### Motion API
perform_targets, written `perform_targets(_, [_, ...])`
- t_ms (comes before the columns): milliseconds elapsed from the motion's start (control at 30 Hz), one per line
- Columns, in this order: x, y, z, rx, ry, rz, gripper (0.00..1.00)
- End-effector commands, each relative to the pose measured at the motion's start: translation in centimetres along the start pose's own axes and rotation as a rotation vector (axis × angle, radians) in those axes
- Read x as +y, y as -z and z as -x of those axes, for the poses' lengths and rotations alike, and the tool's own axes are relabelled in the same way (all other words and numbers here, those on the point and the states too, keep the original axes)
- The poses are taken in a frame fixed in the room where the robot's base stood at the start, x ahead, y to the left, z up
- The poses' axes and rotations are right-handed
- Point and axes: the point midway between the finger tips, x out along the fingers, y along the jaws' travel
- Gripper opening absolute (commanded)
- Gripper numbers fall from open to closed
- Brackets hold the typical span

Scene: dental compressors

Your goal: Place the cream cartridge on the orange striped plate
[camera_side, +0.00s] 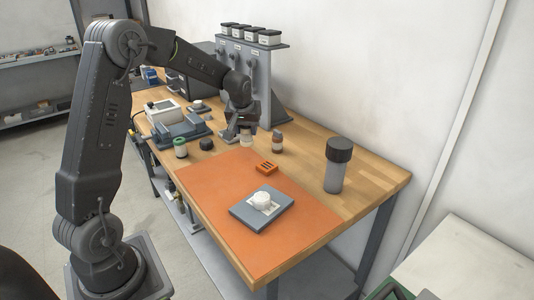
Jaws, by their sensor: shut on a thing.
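My gripper (246,128) points down over the wooden bench, just behind the orange mat, and is shut on the cream cartridge (246,140). The cartridge is upright, its upper part hidden between the fingers; I cannot tell whether its bottom touches the bench. The small orange striped plate (266,168), with dark stripes, lies on the mat in front of and to the right of my gripper. Nothing sits on it.
A brown jar (277,141) stands close to the right of my gripper. A grey plate (246,212) with a white round piece (262,199) lies on the orange mat (213,192). A dark-lidded grey cylinder (335,170) stands at right. A green-banded jar (181,149) and black knob (206,144) stand left.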

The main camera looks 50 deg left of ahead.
Motion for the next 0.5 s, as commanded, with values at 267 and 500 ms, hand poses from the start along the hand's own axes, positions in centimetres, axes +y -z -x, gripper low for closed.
perform_targets(267, [5.4,-0.9,-3.1,0.000,0.000,-0.003,0.17])
perform_targets(500, [6.4,-1.2,-4.1,0.000,0.001,0.001,0.17])
